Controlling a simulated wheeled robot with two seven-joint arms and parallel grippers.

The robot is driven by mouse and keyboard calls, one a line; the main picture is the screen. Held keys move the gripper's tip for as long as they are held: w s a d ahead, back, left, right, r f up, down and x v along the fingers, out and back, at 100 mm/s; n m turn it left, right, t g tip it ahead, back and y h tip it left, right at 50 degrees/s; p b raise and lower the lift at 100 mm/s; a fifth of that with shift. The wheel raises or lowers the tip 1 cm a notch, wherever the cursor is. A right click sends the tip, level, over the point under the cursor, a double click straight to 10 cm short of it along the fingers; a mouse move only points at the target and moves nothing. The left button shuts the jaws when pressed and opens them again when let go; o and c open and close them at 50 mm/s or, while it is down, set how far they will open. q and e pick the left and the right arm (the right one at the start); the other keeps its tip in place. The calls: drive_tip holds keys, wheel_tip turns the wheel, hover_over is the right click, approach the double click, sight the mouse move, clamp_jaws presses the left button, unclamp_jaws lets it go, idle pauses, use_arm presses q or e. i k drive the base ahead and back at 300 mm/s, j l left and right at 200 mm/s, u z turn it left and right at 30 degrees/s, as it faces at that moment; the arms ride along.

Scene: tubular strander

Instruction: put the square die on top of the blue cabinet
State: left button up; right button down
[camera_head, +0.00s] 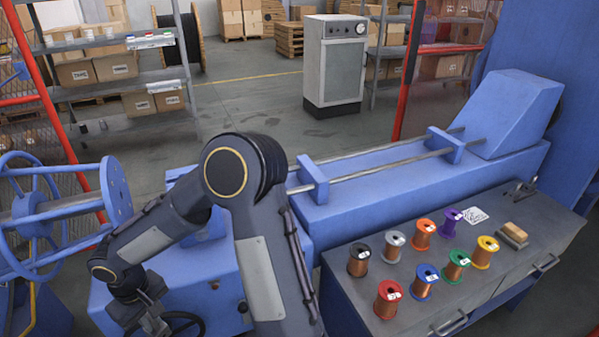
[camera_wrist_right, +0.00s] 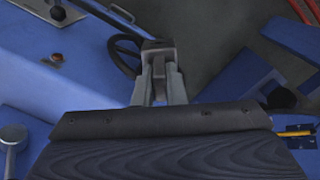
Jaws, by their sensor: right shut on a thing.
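My right gripper (camera_wrist_right: 160,72) is shut on a small dark grey block, which I take to be the square die (camera_wrist_right: 158,50). The die sits between the fingertips in the right wrist view. In the head view my right arm reaches down to the lower left, and its gripper (camera_head: 152,322) is low beside a blue machine cabinet (camera_head: 205,285). A blue top surface, probably the cabinet's (camera_wrist_right: 65,105), fills the left of the wrist view. I cannot tell whether the die touches anything. My left gripper is out of view.
A black handwheel (camera_head: 180,325) is close to the gripper; it also shows behind the die in the wrist view (camera_wrist_right: 122,52). A blue spoked reel (camera_head: 115,193) stands at left. A dark workbench (camera_head: 420,310) with several wire spools is at right. A grey cabinet (camera_head: 335,70) stands behind.

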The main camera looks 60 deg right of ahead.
sight(544, 217)
drive_tip(key=l+z, duration=0.15)
drive_tip(key=z, duration=0.25)
drive_tip(key=k+l+z, duration=0.15)
drive_tip(key=z, duration=0.2)
drive_tip(key=k+l+z, duration=0.1)
drive_tip(key=l+z, duration=0.2)
drive_tip(key=l, duration=0.65)
drive_tip(key=l+z, duration=0.3)
drive_tip(key=l, duration=3.25)
drive_tip(key=i+z, duration=0.05)
